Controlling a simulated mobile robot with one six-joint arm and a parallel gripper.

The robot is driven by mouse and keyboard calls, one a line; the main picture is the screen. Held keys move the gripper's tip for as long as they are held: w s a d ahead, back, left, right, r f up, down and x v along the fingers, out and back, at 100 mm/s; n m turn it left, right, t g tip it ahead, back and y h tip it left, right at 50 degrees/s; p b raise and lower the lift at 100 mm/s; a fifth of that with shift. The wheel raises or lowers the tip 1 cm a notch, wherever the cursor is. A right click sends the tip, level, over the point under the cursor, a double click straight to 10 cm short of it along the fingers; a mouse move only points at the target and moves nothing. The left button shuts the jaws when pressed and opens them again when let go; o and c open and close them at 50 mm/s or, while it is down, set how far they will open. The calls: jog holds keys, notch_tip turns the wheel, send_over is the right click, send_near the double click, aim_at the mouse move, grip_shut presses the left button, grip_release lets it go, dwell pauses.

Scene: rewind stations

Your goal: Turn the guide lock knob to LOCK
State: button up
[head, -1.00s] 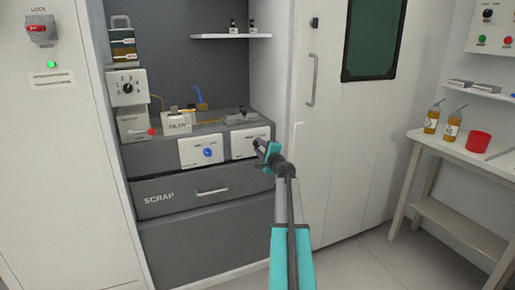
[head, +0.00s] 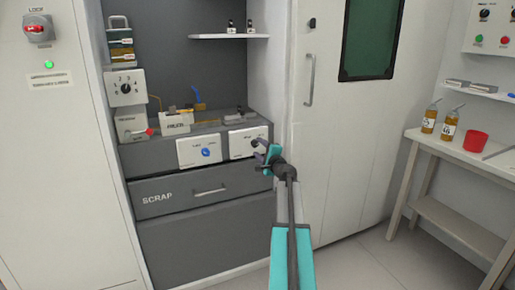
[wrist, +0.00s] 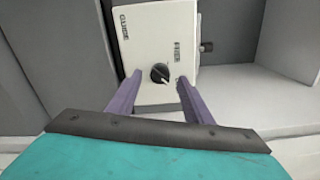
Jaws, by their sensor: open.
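The guide lock knob (wrist: 159,73) is small, round and black with a pale pointer mark. It sits on a white panel (wrist: 150,30) with dark lettering, of which "GUIDE" is partly legible. The panel (head: 236,146) also shows in the head view, at the right of the dark cabinet's upper front. My gripper (wrist: 158,79) is open, with its two purple fingers reaching to either side of the knob. A gap shows between each finger and the knob, and I cannot tell how deep the tips reach. In the head view my gripper (head: 260,152) is in front of the panel's right part.
A white panel with a blue knob (head: 206,153) is just left. Below is the SCRAP drawer (head: 165,197). A red-ended lever (head: 150,131) and a dial box (head: 125,87) stand at the left. A white door (head: 345,150) is at the right.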

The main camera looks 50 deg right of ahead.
jog(key=v, duration=1.1)
jog(key=shift+s+p, duration=0.15)
jog(key=shift+p, duration=0.3)
jog(key=shift+a, duration=0.2)
